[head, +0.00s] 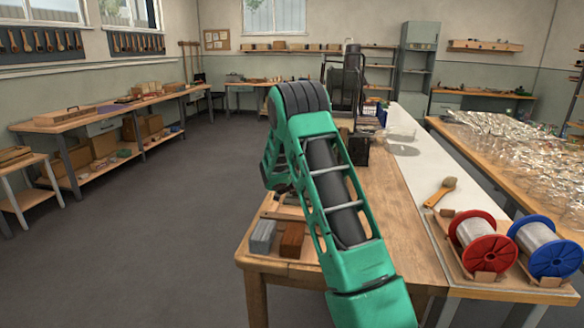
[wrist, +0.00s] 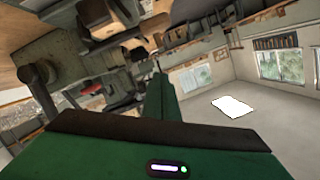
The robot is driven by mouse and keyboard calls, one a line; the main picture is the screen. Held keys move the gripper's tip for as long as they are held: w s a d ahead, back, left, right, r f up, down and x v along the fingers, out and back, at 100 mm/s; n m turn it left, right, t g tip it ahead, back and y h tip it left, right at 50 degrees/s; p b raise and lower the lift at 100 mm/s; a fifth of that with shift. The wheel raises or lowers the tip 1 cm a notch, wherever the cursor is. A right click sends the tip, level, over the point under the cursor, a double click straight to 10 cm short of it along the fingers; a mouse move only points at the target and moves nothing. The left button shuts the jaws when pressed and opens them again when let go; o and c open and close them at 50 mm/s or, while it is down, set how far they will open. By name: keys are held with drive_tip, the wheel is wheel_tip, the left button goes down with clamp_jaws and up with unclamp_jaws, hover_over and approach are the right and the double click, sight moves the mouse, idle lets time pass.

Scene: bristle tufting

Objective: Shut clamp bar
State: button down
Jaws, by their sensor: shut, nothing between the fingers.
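My green arm fills the middle of the head view and hides my gripper and part of the bench behind it. In the wrist view my gripper (wrist: 160,78) shows as a narrow dark green shape, shut and empty. A dark grey machine (wrist: 65,65) with black fittings is at the upper left of the wrist view, close beyond the gripper. A dark upright machine (head: 345,78) stands at the bench's far end in the head view. I cannot pick out the clamp bar or its position for certain, nor tell whether my gripper touches anything.
The wooden bench (head: 395,215) has a grey block (head: 262,236) and a brown block (head: 292,238) at its front left corner. A red spool (head: 472,238), a blue spool (head: 540,246) and a brush (head: 441,192) lie to the right. Open floor (head: 130,250) is at left.

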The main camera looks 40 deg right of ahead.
drive_tip(key=shift+w+a+f+n+g+h, duration=0.15)
drive_tip(key=shift+w+a+f+n+g, duration=0.15)
drive_tip(key=shift+f+n, duration=0.4)
drive_tip(key=shift+w+a+f+n+g+h, duration=0.2)
drive_tip(key=shift+w+a+f+n, duration=0.3)
drive_tip(key=shift+f, duration=0.3)
drive_tip(key=shift+w+a+f+n+g+h, duration=0.15)
drive_tip(key=shift+w+a+f+n+g, duration=0.1)
drive_tip(key=shift+f+n, duration=0.5)
drive_tip(key=s+a+r, duration=0.6)
drive_tip(key=a, duration=0.1)
drive_tip(key=shift+s, duration=0.2)
drive_tip(key=shift+r, duration=0.15)
